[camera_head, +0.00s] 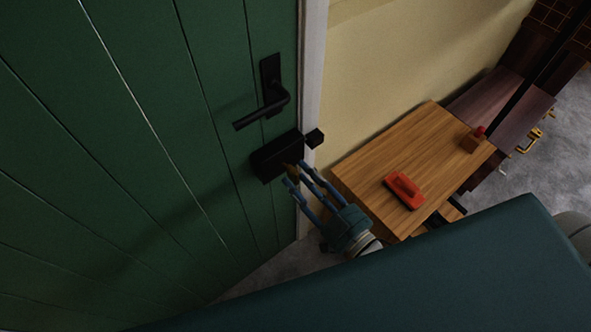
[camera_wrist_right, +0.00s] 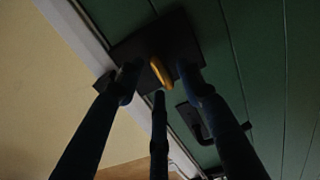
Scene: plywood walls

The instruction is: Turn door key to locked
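A green plank door (camera_head: 150,130) fills the left of the head view, with a black lever handle (camera_head: 265,108). Below the handle is a black lock box (camera_head: 272,160). A brass-coloured key (camera_wrist_right: 160,72) stands out from the lock box in the right wrist view. My right gripper (camera_head: 294,174) is at the lock box in the head view. In the wrist view its fingers (camera_wrist_right: 161,88) are spread apart around the key, with a gap on each side. Contact with the lock box cannot be told. My left gripper is not in view.
A wooden table (camera_head: 375,150) stands right of the door, against the cream wall (camera_head: 390,60). A red-orange object (camera_head: 404,189) and a small red-topped block (camera_head: 474,139) are on it. A white door frame (camera_head: 312,80) edges the door.

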